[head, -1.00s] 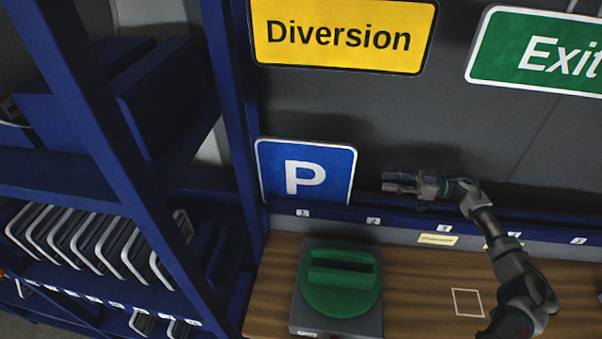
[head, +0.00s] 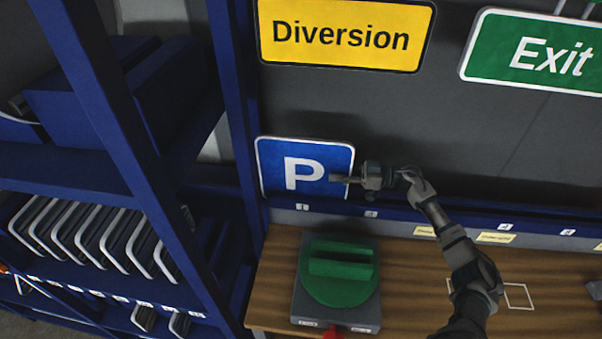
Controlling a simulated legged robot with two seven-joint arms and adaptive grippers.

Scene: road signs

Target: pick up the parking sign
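The parking sign (head: 280,172) is a blue square with a white border and a white P. It stands upright on the blue ledge, leaning at the back panel, in the middle left of the head view. My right gripper (head: 343,178) reaches in from the right, and its fingers overlap the sign's right edge in the picture. I cannot tell whether the fingers touch the sign or have its edge between them. The finger gap is too small and edge-on to read. My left gripper is not in view.
A yellow Diversion sign (head: 343,57) and a green Exit sign (head: 500,62) hang above. A green turntable-like fixture (head: 340,290) sits on the wooden bench (head: 412,285) below. A blue rack (head: 170,215) with several stacked signs stands at the left, close to the parking sign.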

